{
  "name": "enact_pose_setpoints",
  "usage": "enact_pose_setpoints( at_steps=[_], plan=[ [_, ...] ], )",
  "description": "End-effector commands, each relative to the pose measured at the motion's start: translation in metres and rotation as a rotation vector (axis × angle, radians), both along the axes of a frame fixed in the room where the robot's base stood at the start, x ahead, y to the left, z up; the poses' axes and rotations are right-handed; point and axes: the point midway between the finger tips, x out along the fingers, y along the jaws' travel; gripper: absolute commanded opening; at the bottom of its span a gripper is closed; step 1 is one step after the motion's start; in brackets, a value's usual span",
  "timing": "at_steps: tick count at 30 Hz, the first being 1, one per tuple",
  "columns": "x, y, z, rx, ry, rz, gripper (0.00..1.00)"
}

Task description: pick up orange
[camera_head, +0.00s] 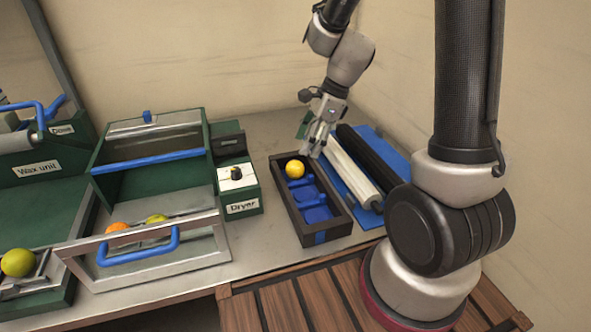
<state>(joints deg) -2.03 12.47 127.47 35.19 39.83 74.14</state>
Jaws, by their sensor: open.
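A yellow-orange fruit (295,168) sits at the far end of a dark tray (333,231) with blue pads. A deeper orange fruit (117,228) lies inside the open green dryer unit (160,189), partly hidden behind its front flap, with a yellow-green fruit (157,219) to its right. A larger yellow-green fruit (17,262) rests at the left edge by the wax unit. My gripper (312,153) is open and points down just above and right of the tray's far end, close to the yellow-orange fruit. I cannot tell whether it touches the tray rim.
White and black rollers (355,165) on a blue base lie right of the tray. The dryer's control box (239,190) stands to the left. The dryer's clear flap with its blue handle (139,248) hangs open. Bare counter (266,233) shows between dryer and tray.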

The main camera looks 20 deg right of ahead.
Motion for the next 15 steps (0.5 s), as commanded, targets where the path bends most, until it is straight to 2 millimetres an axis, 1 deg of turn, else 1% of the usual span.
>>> enact_pose_setpoints(
  at_steps=[3,11,15],
  plan=[
    [0.003,0.005,-0.014,0.007,0.022,-0.034,0.54],
    [0.004,0.018,-0.045,0.007,0.023,-0.034,0.54],
    [0.005,0.026,-0.066,0.006,0.022,-0.034,0.54]
  ],
)
